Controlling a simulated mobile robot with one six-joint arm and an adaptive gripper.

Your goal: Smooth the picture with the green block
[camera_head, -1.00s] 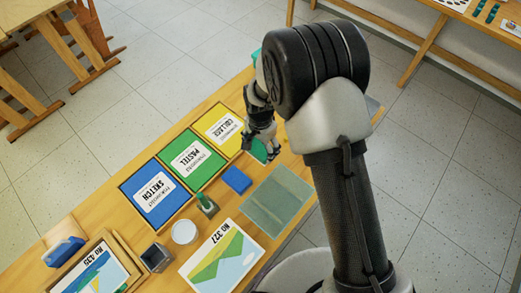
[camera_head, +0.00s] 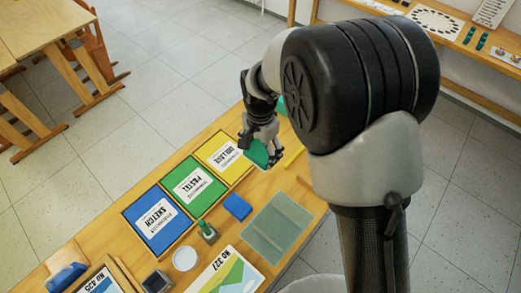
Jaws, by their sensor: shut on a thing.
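My gripper (camera_head: 262,150) is shut on a green block (camera_head: 256,153), by the far end of the table near the yellow collage tray. The block seems held above the tabletop, tilted; the fingers hide part of it. A picture marked NO 327 (camera_head: 229,274), with green and yellow shapes, lies flat at the near side of the table, partly cut by the bottom edge. My gripper is well apart from it.
A blue block (camera_head: 237,207) and a greenish translucent sheet (camera_head: 258,237) lie between gripper and picture. Blue (camera_head: 157,223), green (camera_head: 193,187) and yellow (camera_head: 222,154) trays line the left. A green stamp-like item (camera_head: 208,232) and round white dish (camera_head: 186,258) stand near the picture.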

